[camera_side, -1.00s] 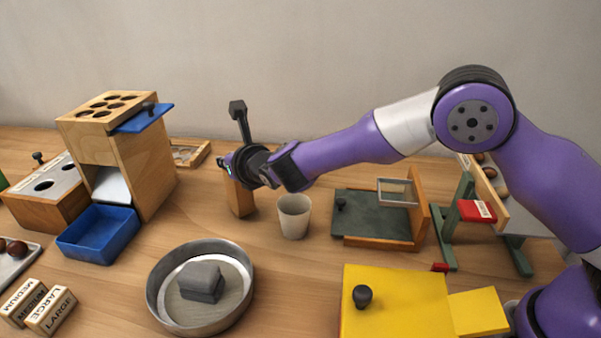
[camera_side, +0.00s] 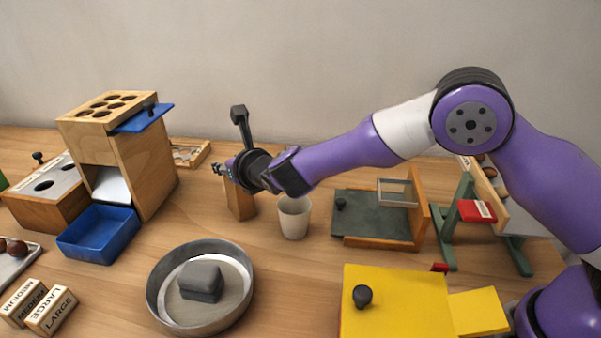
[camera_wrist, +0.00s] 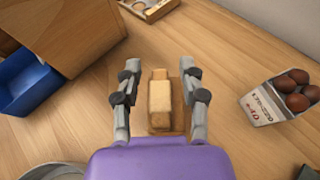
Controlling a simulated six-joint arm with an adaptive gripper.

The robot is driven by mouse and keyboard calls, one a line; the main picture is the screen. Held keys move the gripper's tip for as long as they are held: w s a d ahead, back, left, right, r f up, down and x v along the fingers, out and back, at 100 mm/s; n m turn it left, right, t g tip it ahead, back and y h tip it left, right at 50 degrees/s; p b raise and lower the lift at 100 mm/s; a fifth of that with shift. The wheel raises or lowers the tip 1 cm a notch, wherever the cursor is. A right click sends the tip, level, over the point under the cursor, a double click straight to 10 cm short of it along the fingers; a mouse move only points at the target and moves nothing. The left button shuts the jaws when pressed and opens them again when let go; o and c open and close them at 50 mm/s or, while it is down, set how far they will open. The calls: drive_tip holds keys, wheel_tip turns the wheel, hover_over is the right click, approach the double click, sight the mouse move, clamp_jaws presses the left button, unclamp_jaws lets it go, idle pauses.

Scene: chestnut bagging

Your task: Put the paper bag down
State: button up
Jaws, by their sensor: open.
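A tan upright boxy thing, which I take to be the paper bag (camera_side: 240,201), stands on the table below my gripper (camera_side: 221,170). In the wrist view the tan thing (camera_wrist: 160,103) shows between the two spread fingers of my gripper (camera_wrist: 161,73), with a gap on each side. A darker brown part shows around its base. My gripper is open and holds nothing. My wrist hides the tan thing's top in the side view.
A white cup-like container (camera_side: 294,216) stands close to the right; the wrist view shows chestnuts in it (camera_wrist: 262,108). A blue tray (camera_side: 99,235) and wooden box (camera_side: 150,170) are left. A metal pan (camera_side: 238,305) is in front.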

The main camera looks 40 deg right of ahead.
drive_tip(key=v, duration=1.1)
drive_tip(key=s+d+r+m+g+h, duration=0.1)
drive_tip(key=s+d+r+m+g, duration=0.1)
drive_tip(key=s+d+m, duration=0.5)
drive_tip(key=s+d+r+m+g, duration=0.1)
drive_tip(key=d+r+m+g, duration=0.1)
drive_tip(key=d+m, duration=0.65)
drive_tip(key=s+d+m+g+y, duration=0.1)
drive_tip(key=s+m+g, duration=0.3)
drive_tip(key=s+m, duration=1.1)
drive_tip(key=d+m, duration=0.1)
drive_tip(key=m, duration=0.4)
drive_tip(key=shift+s+r, duration=0.15)
drive_tip(key=shift+r, duration=0.1)
drive_tip(key=shift+m, duration=0.25)
